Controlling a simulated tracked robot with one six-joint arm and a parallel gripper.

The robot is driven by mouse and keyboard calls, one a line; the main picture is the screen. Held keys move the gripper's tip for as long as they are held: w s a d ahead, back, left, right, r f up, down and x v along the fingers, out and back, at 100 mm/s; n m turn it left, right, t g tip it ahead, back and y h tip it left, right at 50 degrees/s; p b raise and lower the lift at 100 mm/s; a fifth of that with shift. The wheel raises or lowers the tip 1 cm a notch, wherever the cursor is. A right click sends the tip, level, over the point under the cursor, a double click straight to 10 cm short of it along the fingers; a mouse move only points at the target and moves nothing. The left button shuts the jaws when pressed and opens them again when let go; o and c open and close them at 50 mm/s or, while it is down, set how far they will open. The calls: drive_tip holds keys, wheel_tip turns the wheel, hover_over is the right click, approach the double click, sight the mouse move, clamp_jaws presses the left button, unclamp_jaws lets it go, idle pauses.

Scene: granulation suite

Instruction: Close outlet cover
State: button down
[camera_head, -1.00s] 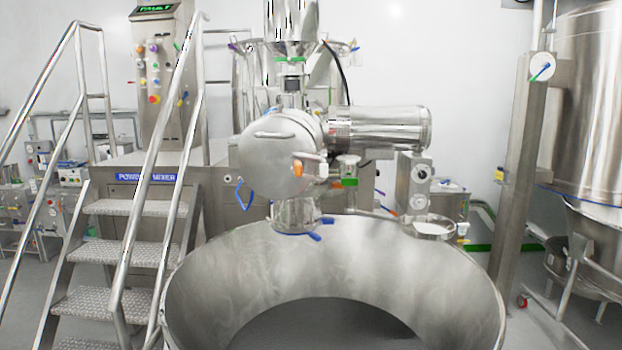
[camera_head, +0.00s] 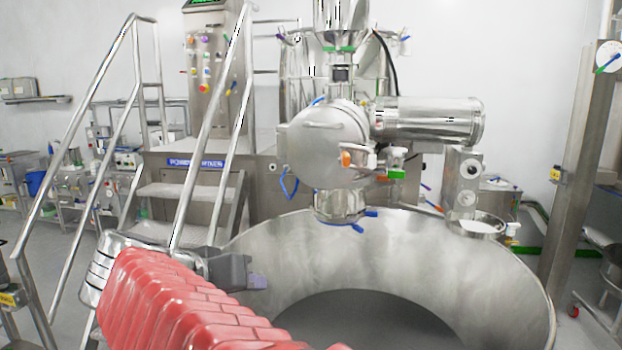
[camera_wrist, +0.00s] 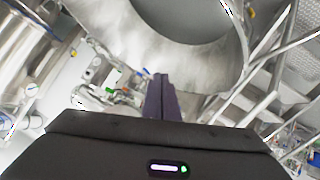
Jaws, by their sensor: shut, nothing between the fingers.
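The likely outlet cover (camera_head: 322,150) is a round steel disc with a bar handle, on the front of the mixer's outlet housing in the middle of the head view. An orange-tipped clamp or knob (camera_head: 347,159) sits at its right edge. I cannot tell whether the disc is fully seated. My gripper (camera_head: 258,282) is at lower left in the head view, below and left of the disc, in front of the large steel bowl. Its purple fingers are together and empty in the wrist view (camera_wrist: 158,90), apart from the cover.
The wide open steel bowl (camera_head: 525,290) stands under the outlet. Steps with handrails (camera_head: 195,150) stand at left, close to my arm. A horizontal steel cylinder (camera_head: 430,120) extends right of the outlet. A steel post (camera_head: 580,170) stands at far right.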

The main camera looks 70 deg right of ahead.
sight(371, 165)
drive_tip(key=s+d+r+m+g+h, duration=0.2)
drive_tip(key=s+d+r+m+g, duration=0.1)
drive_tip(key=r, duration=0.5)
drive_tip(key=s+d+r+m+g+h, duration=0.3)
drive_tip(key=d+r+m, duration=0.3)
drive_tip(key=d+r, duration=0.2)
drive_tip(key=shift+s+r+m+g, duration=0.25)
drive_tip(key=shift+s+m+g, duration=0.05)
drive_tip(key=shift+g, duration=0.2)
drive_tip(key=shift+d, duration=0.15)
drive_tip(key=shift+x, duration=6.95)
